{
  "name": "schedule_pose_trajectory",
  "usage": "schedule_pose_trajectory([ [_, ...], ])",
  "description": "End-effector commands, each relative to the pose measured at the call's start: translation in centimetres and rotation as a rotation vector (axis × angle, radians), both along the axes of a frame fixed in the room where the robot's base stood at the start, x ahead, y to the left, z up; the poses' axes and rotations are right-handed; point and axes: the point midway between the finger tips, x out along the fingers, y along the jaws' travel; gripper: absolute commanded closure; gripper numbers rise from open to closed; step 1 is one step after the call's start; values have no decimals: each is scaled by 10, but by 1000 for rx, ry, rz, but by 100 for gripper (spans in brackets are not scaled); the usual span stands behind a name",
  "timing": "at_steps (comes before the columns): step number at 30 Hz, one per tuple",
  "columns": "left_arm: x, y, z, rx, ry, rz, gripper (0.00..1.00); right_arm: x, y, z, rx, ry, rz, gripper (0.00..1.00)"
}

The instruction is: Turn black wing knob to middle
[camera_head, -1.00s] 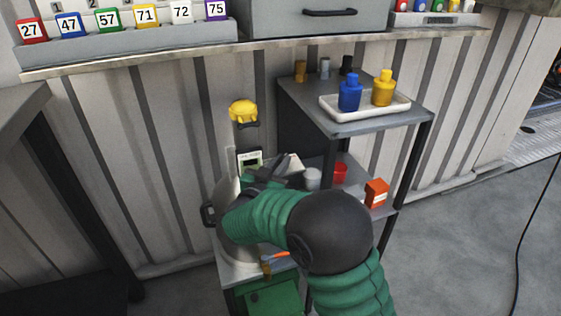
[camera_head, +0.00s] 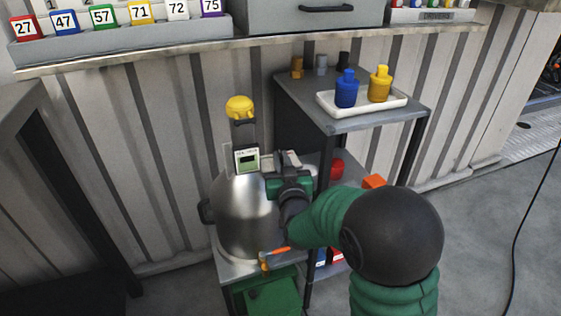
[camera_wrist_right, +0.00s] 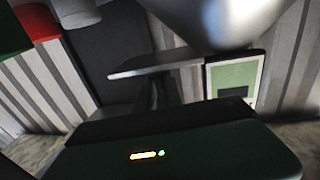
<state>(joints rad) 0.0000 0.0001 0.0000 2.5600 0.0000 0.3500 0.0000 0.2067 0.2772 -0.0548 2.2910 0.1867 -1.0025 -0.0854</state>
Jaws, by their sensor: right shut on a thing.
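My right gripper (camera_head: 285,172) is at the upper right side of the silver tank (camera_head: 243,212) in the head view. It is shut on a dark piece that I take to be the black wing knob, which the gripper mostly hides. Its angle cannot be read. In the right wrist view, the dark gripper body fills the lower part, and its fingertips are not clear. A small display panel (camera_head: 247,159) stands behind the tank top; it also shows in the wrist view (camera_wrist_right: 236,80). My left gripper is not in view.
A yellow fixture (camera_head: 239,107) is on the wall above the tank. To the right, a metal rack (camera_head: 350,122) carries a white tray (camera_head: 361,104) with blue and yellow bottles. A red container (camera_head: 337,168) and an orange box (camera_head: 374,181) are on its lower shelf.

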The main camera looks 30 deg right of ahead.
Motion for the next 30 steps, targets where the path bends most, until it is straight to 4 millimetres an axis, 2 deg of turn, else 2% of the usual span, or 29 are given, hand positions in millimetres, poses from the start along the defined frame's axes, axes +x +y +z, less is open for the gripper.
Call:
schedule_pose_trajectory([
  [13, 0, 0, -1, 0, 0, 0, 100, 0, 0, -1, 1, 4, 15, 100],
  [14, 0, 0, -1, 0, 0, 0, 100, 0, 0, -1, 1, 4, 15, 88],
  [16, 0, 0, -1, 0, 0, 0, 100, 0, 0, -1, 0, 3, 14, 80],
  [24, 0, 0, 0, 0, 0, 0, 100, -1, 0, 0, -1, 1, 14, 80],
  [26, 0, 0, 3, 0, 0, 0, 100, -4, 2, 2, -1, 1, 14, 80],
  [30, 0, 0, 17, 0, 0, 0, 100, -26, 11, 4, 1, 4, 14, 80],
])
